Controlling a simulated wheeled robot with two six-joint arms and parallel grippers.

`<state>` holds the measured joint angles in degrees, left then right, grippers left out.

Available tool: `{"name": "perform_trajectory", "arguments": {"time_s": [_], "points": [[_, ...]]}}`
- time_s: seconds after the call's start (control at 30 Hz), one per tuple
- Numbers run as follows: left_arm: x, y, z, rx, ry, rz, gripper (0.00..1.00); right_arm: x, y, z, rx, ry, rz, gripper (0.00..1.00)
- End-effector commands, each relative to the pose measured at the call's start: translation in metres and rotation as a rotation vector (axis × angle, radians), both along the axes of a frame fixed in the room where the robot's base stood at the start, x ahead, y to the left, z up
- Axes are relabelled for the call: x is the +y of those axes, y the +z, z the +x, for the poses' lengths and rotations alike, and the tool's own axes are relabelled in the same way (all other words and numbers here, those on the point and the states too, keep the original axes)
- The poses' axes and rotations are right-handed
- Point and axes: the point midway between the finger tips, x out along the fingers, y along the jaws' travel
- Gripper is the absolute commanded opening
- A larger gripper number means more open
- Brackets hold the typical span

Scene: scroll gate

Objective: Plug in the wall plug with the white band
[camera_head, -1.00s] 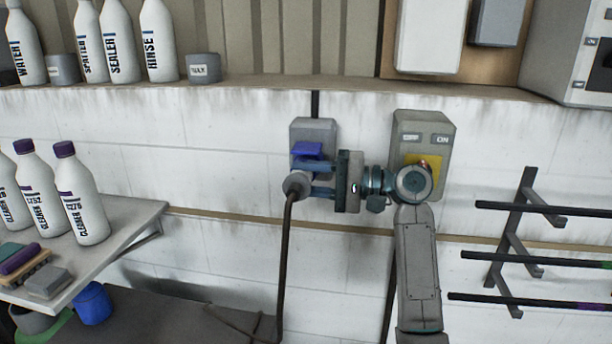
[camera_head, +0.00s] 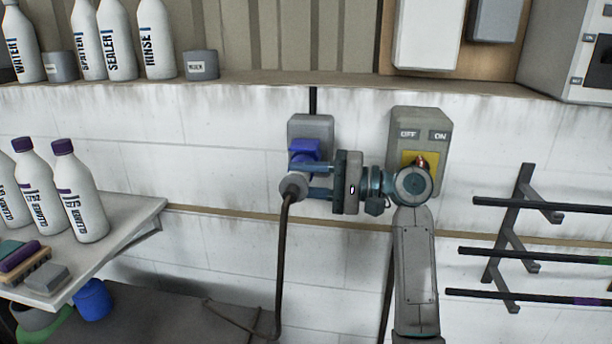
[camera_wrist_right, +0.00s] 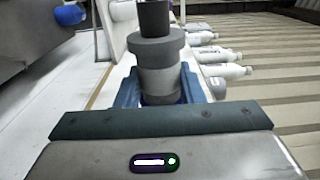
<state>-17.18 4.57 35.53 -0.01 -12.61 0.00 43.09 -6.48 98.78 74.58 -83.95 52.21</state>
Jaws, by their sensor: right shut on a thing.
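The grey wall plug (camera_head: 293,187) is held in front of the wall socket, its dark cable (camera_head: 281,260) hanging down. In the right wrist view the plug (camera_wrist_right: 158,48) shows a wide grey collar and a paler band (camera_wrist_right: 160,82) between the fingers. My right gripper (camera_head: 312,180) reaches in from the right and is shut on the plug. The grey socket box (camera_head: 312,127) has a blue part (camera_head: 304,150) right behind and above the plug. Plug and blue part overlap in view; I cannot tell how far the plug is in. My left gripper is not in view.
A grey switch box (camera_head: 432,120) marked OFF and ON, with a yellow plate, is behind my right wrist. A bar rack (camera_head: 521,220) is at right. A side shelf (camera_head: 120,235) with bottles is at left. A ledge (camera_head: 270,82) runs above.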

Motion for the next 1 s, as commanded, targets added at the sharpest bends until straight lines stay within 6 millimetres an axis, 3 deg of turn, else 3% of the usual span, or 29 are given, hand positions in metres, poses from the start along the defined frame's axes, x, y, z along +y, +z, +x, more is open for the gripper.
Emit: {"name": "perform_trajectory", "arguments": {"time_s": [0.67,0.77,0.87,1.0], "points": [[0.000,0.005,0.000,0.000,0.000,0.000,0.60,0.005,-0.002,-0.026,0.001,-0.005,0.000,0.00],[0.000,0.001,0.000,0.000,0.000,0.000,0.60,0.003,-0.017,-0.023,0.003,-0.039,0.000,0.00],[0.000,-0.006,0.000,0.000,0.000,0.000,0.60,-0.001,-0.045,-0.018,0.006,-0.115,0.000,0.00],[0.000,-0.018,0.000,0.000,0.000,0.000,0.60,-0.014,-0.104,-0.012,0.009,-0.281,-0.001,0.00]]}}
